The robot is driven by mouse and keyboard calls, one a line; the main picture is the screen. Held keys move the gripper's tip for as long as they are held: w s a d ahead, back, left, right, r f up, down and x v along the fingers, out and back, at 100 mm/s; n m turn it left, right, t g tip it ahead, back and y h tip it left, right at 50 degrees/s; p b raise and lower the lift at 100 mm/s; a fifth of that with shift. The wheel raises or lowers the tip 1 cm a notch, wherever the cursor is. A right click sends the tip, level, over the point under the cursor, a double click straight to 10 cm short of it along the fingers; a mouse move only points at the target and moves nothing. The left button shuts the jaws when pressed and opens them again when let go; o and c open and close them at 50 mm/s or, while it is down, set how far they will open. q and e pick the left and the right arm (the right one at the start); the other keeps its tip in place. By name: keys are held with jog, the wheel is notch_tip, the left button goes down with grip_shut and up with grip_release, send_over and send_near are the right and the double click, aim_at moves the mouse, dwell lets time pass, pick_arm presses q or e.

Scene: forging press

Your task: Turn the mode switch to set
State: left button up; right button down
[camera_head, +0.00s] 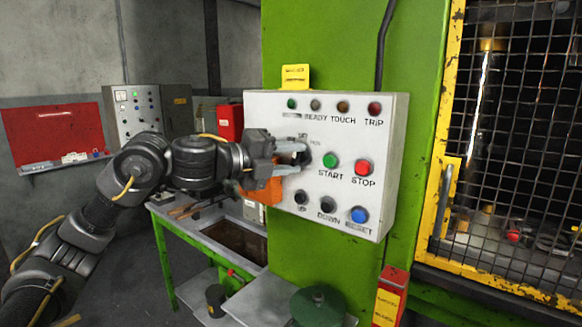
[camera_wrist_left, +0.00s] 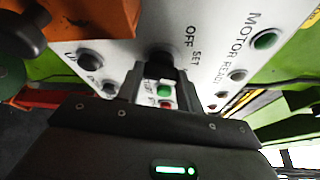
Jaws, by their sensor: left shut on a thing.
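The mode switch (camera_head: 304,158) is a black knob on the left part of the white control panel (camera_head: 375,215), with OFF, SET and RUN lettered around it. My left gripper (camera_head: 292,158) is at the panel, shut on this knob. In the left wrist view the dark knob (camera_wrist_left: 162,60) sits between the finger ends, beside the OFF and SET letters. The fingers cover much of it, so I cannot tell which mark it points to. My right gripper is not in view.
Green START (camera_head: 330,160) and red STOP (camera_head: 363,167) buttons sit right of the switch. UP, DOWN and a blue RESET button (camera_head: 358,214) are below. An orange block (camera_head: 262,192) lies close beneath my left gripper. A yellow-framed mesh guard (camera_head: 510,150) stands at right.

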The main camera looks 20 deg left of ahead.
pick_arm(q)
jog(key=shift+f+n+t+h+b, duration=0.1)
jog(key=shift+n+t+h+b, duration=0.35)
jog(key=shift+n, duration=0.95)
jog(key=o, duration=1)
jog(key=shift+b+v, duration=1.95)
jog(key=shift+v, duration=3.55)
jog(key=shift+w, duration=0.1)
